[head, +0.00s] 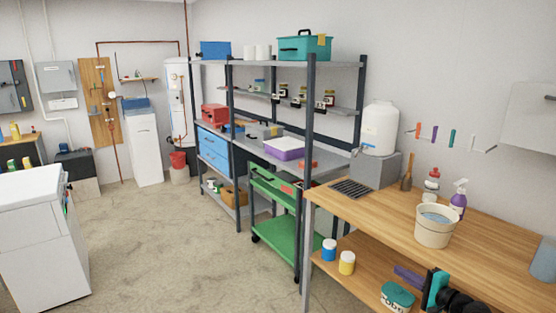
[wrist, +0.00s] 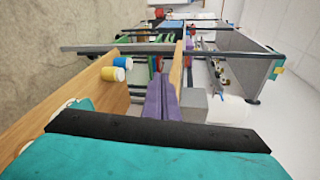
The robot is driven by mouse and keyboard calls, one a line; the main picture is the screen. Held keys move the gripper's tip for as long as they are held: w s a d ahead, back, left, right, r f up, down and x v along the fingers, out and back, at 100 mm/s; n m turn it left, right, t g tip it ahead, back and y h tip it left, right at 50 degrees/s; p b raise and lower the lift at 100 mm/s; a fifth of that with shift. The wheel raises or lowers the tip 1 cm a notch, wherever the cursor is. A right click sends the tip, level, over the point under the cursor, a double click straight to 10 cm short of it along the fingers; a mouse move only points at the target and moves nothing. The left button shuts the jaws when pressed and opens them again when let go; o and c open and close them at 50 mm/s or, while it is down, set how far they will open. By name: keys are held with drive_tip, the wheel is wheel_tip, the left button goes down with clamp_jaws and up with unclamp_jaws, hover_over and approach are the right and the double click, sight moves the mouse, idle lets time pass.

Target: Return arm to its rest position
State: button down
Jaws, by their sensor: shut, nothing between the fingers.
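Only a short dark part of my arm shows behind the gripper in the head view; the rest is out of frame.
A bucket (head: 435,226) and a spray bottle (head: 459,196) stand on the benchtop. The floor (head: 190,240) at left is clear.

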drive_tip(key=a+f+n+g+y, duration=0.2)
drive_tip(key=a+f+g, duration=0.1)
drive_tip(key=a+f, duration=0.7)
drive_tip(key=s+a+f+n+g+b, duration=0.1)
drive_tip(key=s+a+f+n+g, duration=0.15)
drive_tip(key=s+a+f, duration=0.4)
drive_tip(key=s+a+f+n+g, duration=0.1)
drive_tip(key=s+a+f+g, duration=0.25)
drive_tip(key=a+f, duration=0.6)
drive_tip(key=s+a+f+n+g+b, duration=0.1)
drive_tip(key=s+a+f+n+g, duration=0.2)
drive_tip(key=a+f, duration=0.5)
drive_tip(key=s+a+f+n+g+h, duration=0.1)
drive_tip(key=s+a+f+g, duration=0.25)
drive_tip(key=s, duration=0.55)
drive_tip(key=s+a+f+n+g+h, duration=0.1)
drive_tip(key=s+a+f+n+g, duration=0.1)
drive_tip(key=s+f, duration=0.45)
drive_tip(key=s+d+f+n+g+h, duration=0.1)
drive_tip(key=s+d+n+h, duration=0.3)
drive_tip(key=s+d, duration=0.7)
drive_tip(key=shift+s+f+g+h, duration=0.15)
drive_tip(key=shift+f+g+h, duration=0.1)
drive_tip(key=shift+g+h, duration=0.75)
